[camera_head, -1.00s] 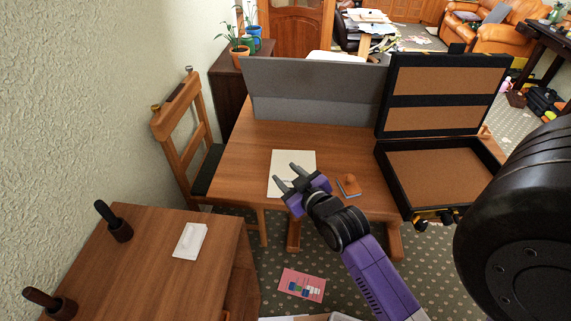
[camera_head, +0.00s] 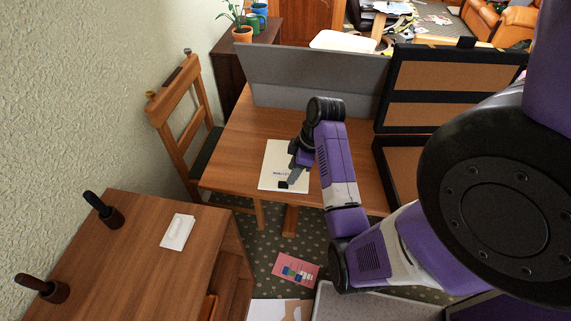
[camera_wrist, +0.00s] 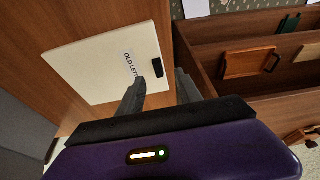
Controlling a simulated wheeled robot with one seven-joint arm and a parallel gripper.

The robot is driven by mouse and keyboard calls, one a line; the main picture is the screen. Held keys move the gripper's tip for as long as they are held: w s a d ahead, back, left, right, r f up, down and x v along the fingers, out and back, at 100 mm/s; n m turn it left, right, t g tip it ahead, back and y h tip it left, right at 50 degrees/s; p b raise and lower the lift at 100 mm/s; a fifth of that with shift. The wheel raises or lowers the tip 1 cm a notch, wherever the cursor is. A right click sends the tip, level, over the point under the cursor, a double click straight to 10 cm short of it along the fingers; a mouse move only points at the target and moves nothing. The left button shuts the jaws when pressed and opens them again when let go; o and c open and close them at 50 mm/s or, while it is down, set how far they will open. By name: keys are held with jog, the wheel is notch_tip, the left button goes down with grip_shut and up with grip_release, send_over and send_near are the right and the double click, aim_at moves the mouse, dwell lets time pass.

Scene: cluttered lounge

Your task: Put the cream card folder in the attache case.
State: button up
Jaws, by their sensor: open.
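The cream card folder (camera_head: 270,169) lies flat on the wooden table. In the wrist view the folder (camera_wrist: 90,66) shows a white label reading "OLD LETT…", partly hidden by a finger, and a black tab at its edge. My gripper (camera_head: 291,178) is open over the folder's right side. In the wrist view my gripper's two fingers (camera_wrist: 160,94) spread near the folder's label and tab edge, with nothing held between them. The attache case (camera_head: 401,166) stands open at the table's right, its lid upright and cork-coloured inside. My arm hides much of its base.
A grey panel (camera_head: 310,78) stands along the table's back edge. A wooden chair (camera_head: 186,126) is at the left. A side cabinet (camera_head: 150,258) with a white item (camera_head: 178,231) stands front left. A pink leaflet (camera_head: 296,269) lies on the floor.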

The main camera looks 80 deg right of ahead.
aim_at(284, 183)
jog(key=shift+w+p+x, duration=0.15)
jog(key=shift+p+x, duration=0.1)
jog(key=shift+x, duration=1.5)
jog(key=shift+w+p+x, duration=0.15)
jog(key=shift+p+x, duration=0.1)
jog(key=shift+x, duration=1.55)
jog(key=shift+d+r, duration=0.1)
jog(key=shift+d, duration=0.1)
grip_shut()
